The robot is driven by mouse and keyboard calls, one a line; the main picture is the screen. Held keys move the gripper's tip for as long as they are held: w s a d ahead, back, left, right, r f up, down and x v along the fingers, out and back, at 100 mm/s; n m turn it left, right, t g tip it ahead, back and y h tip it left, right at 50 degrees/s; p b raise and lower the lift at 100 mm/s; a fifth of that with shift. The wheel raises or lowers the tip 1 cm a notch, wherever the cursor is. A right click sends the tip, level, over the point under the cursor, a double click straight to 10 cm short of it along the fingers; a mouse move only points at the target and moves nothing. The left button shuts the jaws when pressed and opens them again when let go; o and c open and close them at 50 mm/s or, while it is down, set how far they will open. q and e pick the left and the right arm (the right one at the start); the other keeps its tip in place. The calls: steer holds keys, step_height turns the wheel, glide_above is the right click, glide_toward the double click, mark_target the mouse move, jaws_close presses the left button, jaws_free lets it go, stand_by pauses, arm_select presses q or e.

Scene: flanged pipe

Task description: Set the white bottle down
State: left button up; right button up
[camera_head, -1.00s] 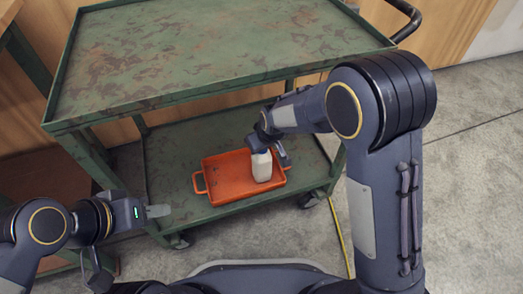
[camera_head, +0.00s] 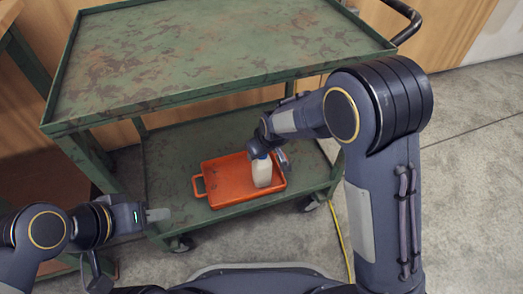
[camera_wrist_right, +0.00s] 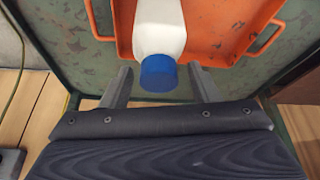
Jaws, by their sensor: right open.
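The white bottle (camera_head: 262,174) with a blue cap stands upright in the orange tray (camera_head: 222,181), towards the tray's right side. In the right wrist view the bottle (camera_wrist_right: 160,28) has its blue cap (camera_wrist_right: 158,73) towards me. My right gripper (camera_wrist_right: 160,70) is open, one finger on each side of the cap, with gaps visible beside it. In the head view the right gripper partly hides the bottle's top. My left gripper (camera_head: 157,214) is away to the left, in front of the lower shelf, and appears empty; its finger gap is unclear.
The tray sits on the lower shelf (camera_head: 180,150) of a green cart. The cart's upper shelf (camera_head: 220,60) is bare and overhangs the back of the lower one. A black cart handle (camera_head: 408,20) is at top right. A yellow cable (camera_head: 341,235) lies on the floor.

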steer(key=s+d+r+m+y+p, duration=0.1)
steer(key=s+d+r+m+p, duration=0.1)
steer(key=s+d+r, duration=0.5)
steer(key=s+d+r+m+y+p, duration=0.15)
steer(key=s+d+r, duration=0.35)
steer(key=r, duration=0.5)
steer(key=s+d+r+m, duration=0.1)
steer(key=s+d+m, duration=0.1)
steer(key=s, duration=0.6)
steer(key=s+d+r+m+t, duration=0.1)
steer(key=s+d+m, duration=0.1)
steer(key=s+d, duration=0.3)
steer(key=s+h, duration=0.1)
steer(key=s, duration=0.1)
steer(key=shift+s+d+r+t, duration=0.25)
steer(key=shift+s+r+t, duration=0.05)
steer(key=shift+s+r, duration=0.05)
steer(key=shift+r, duration=0.1)
